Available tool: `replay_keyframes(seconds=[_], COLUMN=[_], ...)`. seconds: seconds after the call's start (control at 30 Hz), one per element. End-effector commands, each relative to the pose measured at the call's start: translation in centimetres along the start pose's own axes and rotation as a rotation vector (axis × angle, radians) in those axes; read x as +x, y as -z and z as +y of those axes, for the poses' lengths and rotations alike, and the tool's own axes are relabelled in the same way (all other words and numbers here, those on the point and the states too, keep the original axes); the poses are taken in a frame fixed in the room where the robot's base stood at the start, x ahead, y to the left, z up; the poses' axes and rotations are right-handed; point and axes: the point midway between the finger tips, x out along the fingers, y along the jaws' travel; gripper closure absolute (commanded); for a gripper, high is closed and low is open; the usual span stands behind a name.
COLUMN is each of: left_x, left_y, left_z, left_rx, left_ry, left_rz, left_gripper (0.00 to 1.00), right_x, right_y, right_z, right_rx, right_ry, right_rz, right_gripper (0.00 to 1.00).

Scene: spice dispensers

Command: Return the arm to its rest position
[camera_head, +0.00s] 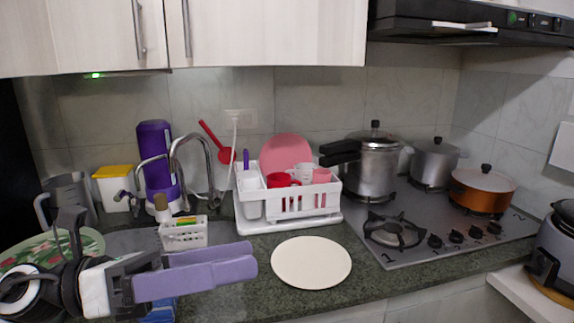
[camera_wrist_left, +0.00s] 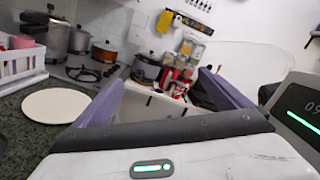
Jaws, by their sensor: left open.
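My left arm comes in from the left in the head view, over the sink side of the counter. Its gripper (camera_head: 250,259) has two purple fingers that point right, with nothing seen between them. The gripper is left of a round cream plate (camera_head: 311,262) on the counter and apart from it. In the left wrist view the fingers of the gripper (camera_wrist_left: 160,88) stand wide apart and empty. The plate (camera_wrist_left: 56,106) lies to the left of them there. My right gripper is in neither view.
A white dish rack (camera_head: 290,222) with cups stands behind the plate. A stove (camera_head: 440,232) with several pots is at the right. A faucet (camera_head: 192,150), a purple dispenser (camera_head: 156,150) and a small white basket (camera_head: 184,232) stand behind my left arm. Granite counter (camera_head: 372,282) right of the plate is bare.

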Motion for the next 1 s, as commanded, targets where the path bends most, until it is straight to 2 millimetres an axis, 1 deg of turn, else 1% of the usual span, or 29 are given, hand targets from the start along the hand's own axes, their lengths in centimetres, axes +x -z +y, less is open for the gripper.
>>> replay_keyframes(seconds=[0.03, 0.07, 0.13, 0.17, 0.2, 0.27, 0.3, 0.37, 0.4, 0.47, 0.5, 0.57, 0.6, 0.67, 0.7, 0.8, 0.9, 1.0], left_x=[0.5, 0.4, -0.4, -1.0, -2.0, -3.9, -5.3, -7.7, -9.3, -11.7, -13.1, -15.0, -16.1, -17.5, -18.3, -19.5, -20.3, -20.8], left_y=[-1.2, -2.2, -4.0, -4.5, -4.9, -4.9, -4.3, -2.6, -1.0, 2.4, 4.9, 9.0, 11.8, 16.1, 18.7, 24.2, 28.2, 31.4], left_z=[-0.1, 0.1, 1.3, 2.1, 3.3, 5.6, 7.2, 9.8, 11.4, 13.6, 14.6, 15.7, 16.0, 16.0, 15.7, 14.3, 12.6, 10.8], left_rx=[-0.123, -0.195, -0.372, -0.450, -0.559, -0.725, -0.840, -1.013, -1.129, -1.302, -1.409, -1.559, -1.652, -1.783, -1.859, -2.010, -2.118, -2.204], left_ry=[0.012, 0.012, -0.001, -0.011, -0.029, -0.067, -0.099, -0.156, -0.202, -0.282, -0.337, -0.426, -0.490, -0.588, -0.653, -0.797, -0.918, -1.027], left_rz=[-0.144, -0.229, -0.425, -0.507, -0.614, -0.773, -0.875, -1.026, -1.122, -1.262, -1.345, -1.460, -1.529, -1.623, -1.678, -1.779, -1.848, -1.900], left_gripper=[0.04, 0.04, 0.04, 0.04, 0.04, 0.04, 0.04, 0.04, 0.04, 0.04, 0.04, 0.04, 0.04, 0.04, 0.04, 0.04, 0.04, 0.04], right_x=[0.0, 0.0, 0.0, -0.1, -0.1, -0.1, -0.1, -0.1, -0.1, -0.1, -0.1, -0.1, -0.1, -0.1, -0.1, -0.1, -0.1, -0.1], right_y=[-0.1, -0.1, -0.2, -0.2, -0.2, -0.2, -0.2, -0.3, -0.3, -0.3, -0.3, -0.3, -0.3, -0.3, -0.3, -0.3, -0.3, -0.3], right_z=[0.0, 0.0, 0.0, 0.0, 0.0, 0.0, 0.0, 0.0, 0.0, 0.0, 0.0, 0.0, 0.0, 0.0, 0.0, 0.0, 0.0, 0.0], right_rx=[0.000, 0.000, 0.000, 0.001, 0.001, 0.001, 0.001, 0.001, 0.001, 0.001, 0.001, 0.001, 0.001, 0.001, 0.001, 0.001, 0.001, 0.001], right_ry=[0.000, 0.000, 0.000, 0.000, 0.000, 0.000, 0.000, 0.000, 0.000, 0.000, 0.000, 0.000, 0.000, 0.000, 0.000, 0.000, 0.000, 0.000], right_rz=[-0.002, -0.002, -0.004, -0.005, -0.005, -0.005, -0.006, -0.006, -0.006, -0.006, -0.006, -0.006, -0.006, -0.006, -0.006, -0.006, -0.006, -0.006], right_gripper=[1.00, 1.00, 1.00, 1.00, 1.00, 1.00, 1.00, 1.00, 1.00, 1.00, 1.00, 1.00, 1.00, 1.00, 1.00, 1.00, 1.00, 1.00])
